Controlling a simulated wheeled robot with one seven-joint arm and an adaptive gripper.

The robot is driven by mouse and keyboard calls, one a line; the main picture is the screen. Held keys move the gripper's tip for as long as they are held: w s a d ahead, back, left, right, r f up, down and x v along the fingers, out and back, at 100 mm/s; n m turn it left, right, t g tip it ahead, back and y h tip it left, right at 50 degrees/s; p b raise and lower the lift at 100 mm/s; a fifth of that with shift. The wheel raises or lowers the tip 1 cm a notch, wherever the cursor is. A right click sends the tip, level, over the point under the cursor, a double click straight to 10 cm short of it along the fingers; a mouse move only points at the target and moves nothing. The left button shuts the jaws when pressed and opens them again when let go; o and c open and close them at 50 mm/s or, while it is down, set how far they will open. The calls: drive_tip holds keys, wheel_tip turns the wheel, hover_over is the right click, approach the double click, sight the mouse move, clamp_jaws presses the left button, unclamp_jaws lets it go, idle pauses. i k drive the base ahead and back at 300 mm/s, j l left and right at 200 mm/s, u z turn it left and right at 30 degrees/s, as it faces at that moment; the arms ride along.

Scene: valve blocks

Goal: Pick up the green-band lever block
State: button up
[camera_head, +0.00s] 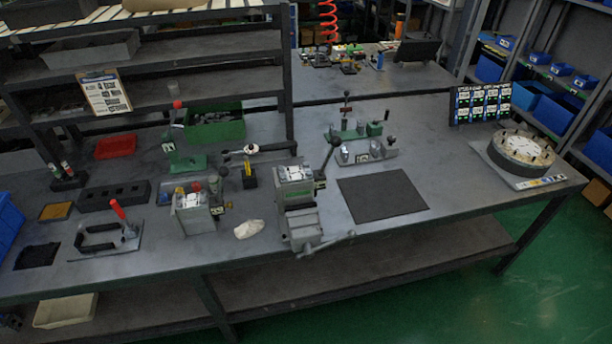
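My gripper is not in view, and nothing is seen holding either block.
A dark mat (383,196) lies empty right of the vise. A round fixture (520,151) stands far right. Shelves rise behind.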

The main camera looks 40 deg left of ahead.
sight(298, 189)
drive_tip(key=u, duration=1.6)
drive_tip(key=i+u, duration=0.1)
drive_tip(key=u, duration=0.25)
drive_tip(key=i+u, duration=0.1)
drive_tip(key=u, duration=0.25)
drive_tip(key=i+u, duration=0.1)
drive_tip(key=u, duration=0.25)
